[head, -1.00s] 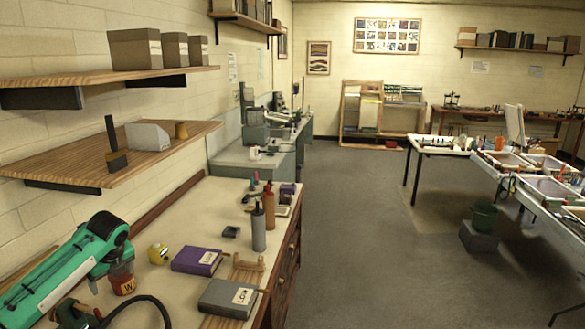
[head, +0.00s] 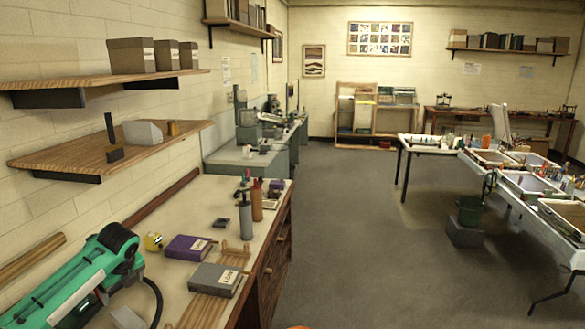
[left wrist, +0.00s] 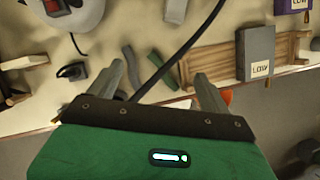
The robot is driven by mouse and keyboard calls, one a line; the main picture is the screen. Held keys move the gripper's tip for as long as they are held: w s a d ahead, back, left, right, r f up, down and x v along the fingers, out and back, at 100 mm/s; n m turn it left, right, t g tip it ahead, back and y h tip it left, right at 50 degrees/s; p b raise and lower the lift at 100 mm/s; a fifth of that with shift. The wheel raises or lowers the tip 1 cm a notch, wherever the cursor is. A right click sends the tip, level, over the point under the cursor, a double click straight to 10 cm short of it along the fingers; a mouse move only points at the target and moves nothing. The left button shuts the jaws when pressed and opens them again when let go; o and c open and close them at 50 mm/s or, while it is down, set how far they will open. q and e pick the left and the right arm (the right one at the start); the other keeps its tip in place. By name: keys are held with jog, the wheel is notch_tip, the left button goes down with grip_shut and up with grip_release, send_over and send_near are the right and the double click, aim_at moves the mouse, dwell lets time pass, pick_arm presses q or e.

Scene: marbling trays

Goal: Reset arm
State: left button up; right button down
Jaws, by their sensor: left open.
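My left arm (head: 75,280), teal and black, reaches in over the near left end of the workbench (head: 203,246) in the head view. Its gripper shows best in the left wrist view, where the two grey fingers (left wrist: 160,88) stand wide apart with nothing between them. They point toward the bench top, near its front edge. A black cable passes behind the gap between the fingers. I see no right gripper in either view.
A grey box labelled LOW (left wrist: 256,54) lies on a wooden rack (left wrist: 203,65), with a purple box (head: 188,248) beyond. Two bottles (head: 246,216) (head: 257,200) stand farther back. Two shelves (head: 105,146) (head: 100,83) jut from the left wall. The aisle floor (head: 350,240) is clear.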

pick_arm(q)
jog(key=s+d+f+n+h, duration=0.1)
jog(key=s+d+f+n, duration=0.1)
jog(key=s+d+f, duration=0.5)
jog(key=s+d+f+n+h, duration=0.1)
jog(key=s+d+f+n, duration=0.2)
jog(key=d, duration=0.5)
jog(key=s+d+f+n+h, duration=0.1)
jog(key=s+d+f, duration=0.4)
jog(key=d+f, duration=0.25)
jog(key=s+d+r+n+t+h, duration=0.1)
jog(key=s+d+n, duration=0.2)
jog(key=s+n, duration=0.7)
jog(key=s+d+r+n, duration=0.15)
jog(key=s+n, duration=0.35)
jog(key=s, duration=0.8)
notch_tip(320, 180, down, 41)
jog(key=s+d+g+b, duration=0.1)
jog(key=b, duration=0.8)
jog(key=s+a+f+b, duration=0.1)
jog(key=s+f+b, duration=0.2)
jog(key=s+f, duration=0.6)
jog(key=s+a+f+g+b, duration=0.1)
jog(key=s+a+f+b, duration=0.1)
jog(key=s+f, duration=0.8)
notch_tip(320, 180, down, 6)
jog(key=shift+a+f+b, duration=0.2)
jog(key=shift+f+b, duration=0.05)
jog(key=shift+b, duration=0.55)
